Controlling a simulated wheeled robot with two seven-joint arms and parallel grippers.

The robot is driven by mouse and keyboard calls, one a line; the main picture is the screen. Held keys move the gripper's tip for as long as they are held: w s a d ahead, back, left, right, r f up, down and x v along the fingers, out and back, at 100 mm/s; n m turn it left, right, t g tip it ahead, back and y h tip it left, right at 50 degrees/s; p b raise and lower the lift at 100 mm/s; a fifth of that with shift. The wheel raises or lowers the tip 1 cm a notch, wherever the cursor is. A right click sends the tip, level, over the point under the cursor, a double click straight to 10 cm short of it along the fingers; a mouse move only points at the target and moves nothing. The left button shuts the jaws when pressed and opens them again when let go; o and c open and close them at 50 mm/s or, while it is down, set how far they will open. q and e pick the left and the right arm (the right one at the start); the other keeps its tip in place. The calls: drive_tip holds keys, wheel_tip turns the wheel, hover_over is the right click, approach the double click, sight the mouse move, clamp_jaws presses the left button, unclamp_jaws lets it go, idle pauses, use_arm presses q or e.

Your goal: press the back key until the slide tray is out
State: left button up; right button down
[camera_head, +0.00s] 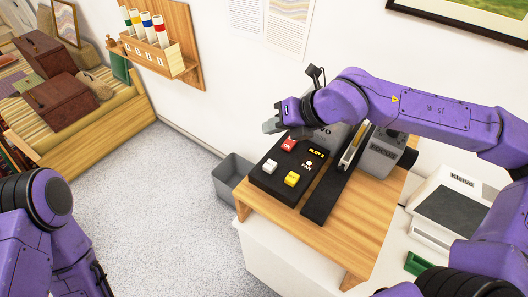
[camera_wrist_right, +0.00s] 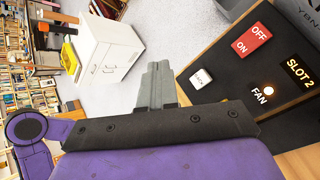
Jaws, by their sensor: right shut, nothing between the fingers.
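The projector's black control panel (camera_head: 273,184) has a white key (camera_head: 270,167), a yellow key (camera_head: 291,180) and a red switch (camera_head: 289,145). In the right wrist view, the white key (camera_wrist_right: 201,78) seems lettered BACK, and the display (camera_wrist_right: 300,72) reads SLOT 2. The dark slide tray (camera_head: 322,198) is a long bar running from the projector's (camera_head: 381,154) front toward the table edge. My right gripper (camera_head: 271,126) is shut and empty, beyond the red switch; its fingers (camera_wrist_right: 158,82) are apart from the white key. My left gripper is not in view.
The panel stands on a wooden-topped table (camera_head: 345,238). A grey bin (camera_head: 233,175) is on the floor left of it. A white Kievo device (camera_head: 447,207) and a green object (camera_head: 417,263) are at right. A wall rack (camera_head: 160,58) hangs at upper left.

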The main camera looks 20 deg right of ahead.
drive_tip(key=s, duration=0.4)
drive_tip(key=b, duration=0.4)
hover_over(274, 166)
drive_tip(key=w, duration=0.1)
wheel_tip(274, 166, down, 5)
drive_tip(key=shift+r, duration=0.2)
drive_tip(key=f+b, duration=0.1)
drive_tip(key=s+f+b, duration=0.1)
drive_tip(key=f+b, duration=0.1)
drive_tip(key=shift+s+f, duration=0.15)
drive_tip(key=shift+f, duration=0.35)
drive_tip(key=shift+w, duration=0.4)
drive_tip(key=shift+s+r, duration=0.1)
drive_tip(key=shift+s, duration=0.15)
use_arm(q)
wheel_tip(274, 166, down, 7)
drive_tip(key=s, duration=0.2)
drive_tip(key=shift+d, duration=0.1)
use_arm(e)
drive_tip(key=shift+w, duration=0.15)
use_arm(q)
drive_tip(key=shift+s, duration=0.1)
